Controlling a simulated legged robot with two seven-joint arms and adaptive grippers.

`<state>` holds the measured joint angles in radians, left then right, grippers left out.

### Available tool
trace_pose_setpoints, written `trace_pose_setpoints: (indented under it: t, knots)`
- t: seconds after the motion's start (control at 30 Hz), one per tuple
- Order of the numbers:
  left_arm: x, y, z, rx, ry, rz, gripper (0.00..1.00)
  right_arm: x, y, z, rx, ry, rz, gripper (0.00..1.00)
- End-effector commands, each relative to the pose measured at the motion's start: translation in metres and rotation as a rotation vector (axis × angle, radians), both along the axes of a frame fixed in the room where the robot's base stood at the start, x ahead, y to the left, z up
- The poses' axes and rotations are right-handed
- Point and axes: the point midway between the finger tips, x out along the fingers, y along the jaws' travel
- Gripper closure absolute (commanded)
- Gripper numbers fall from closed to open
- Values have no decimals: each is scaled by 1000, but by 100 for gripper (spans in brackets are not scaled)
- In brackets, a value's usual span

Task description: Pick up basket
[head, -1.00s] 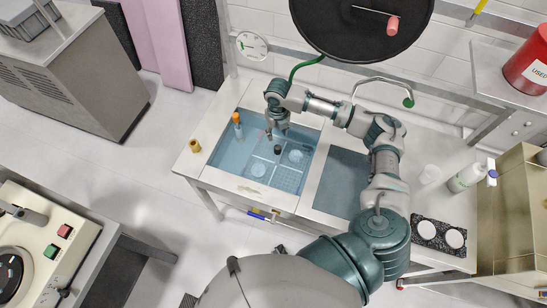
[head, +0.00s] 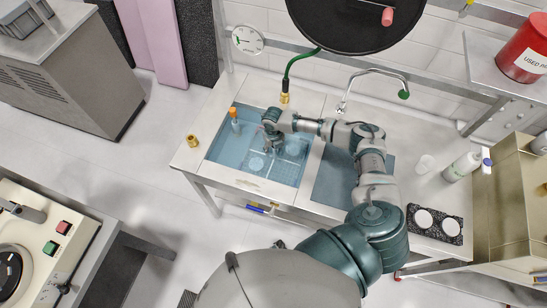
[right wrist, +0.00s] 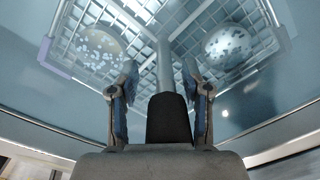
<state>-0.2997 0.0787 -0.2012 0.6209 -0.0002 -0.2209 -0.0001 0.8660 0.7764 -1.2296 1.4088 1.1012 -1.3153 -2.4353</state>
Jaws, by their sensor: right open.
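The basket (head: 285,172) is a wire grid basket low in the blue-tinted tank (head: 228,178). It fills the top of the right wrist view (right wrist: 145,20), with a pale round speckled disc (right wrist: 97,45) on the left and another (right wrist: 227,44) on the right. A grey upright post (right wrist: 165,65) with a black grip (right wrist: 168,118) at its near end rises from the basket's middle. My right gripper (head: 271,139) is down over the tank. In the wrist view its open fingers (right wrist: 159,70) stand either side of the post and grip. Contact is not visible. My left gripper is out of view.
An orange-topped item (head: 234,121) stands at the tank's left side, and a brass fitting (head: 192,141) is on the left rim. A green hose with a brass end (head: 285,97) hangs behind the tank. A tap (head: 372,72), a white bottle (head: 463,166) and a dark tray (head: 435,224) are to the right.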

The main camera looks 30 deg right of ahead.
Motion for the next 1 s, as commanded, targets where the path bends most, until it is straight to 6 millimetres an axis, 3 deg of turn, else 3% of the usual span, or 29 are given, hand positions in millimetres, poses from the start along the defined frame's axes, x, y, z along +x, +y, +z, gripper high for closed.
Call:
trace_pose_setpoints:
  t: [0.2,0.4,0.83,1.0]
  knots:
    - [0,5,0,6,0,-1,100,-1,-1,-2,6,-1,1,52]
    - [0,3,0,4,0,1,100,0,0,-2,5,0,1,100]
    - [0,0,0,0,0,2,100,1,0,1,4,-3,0,100]
    - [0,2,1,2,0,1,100,1,-1,17,6,-6,1,100]
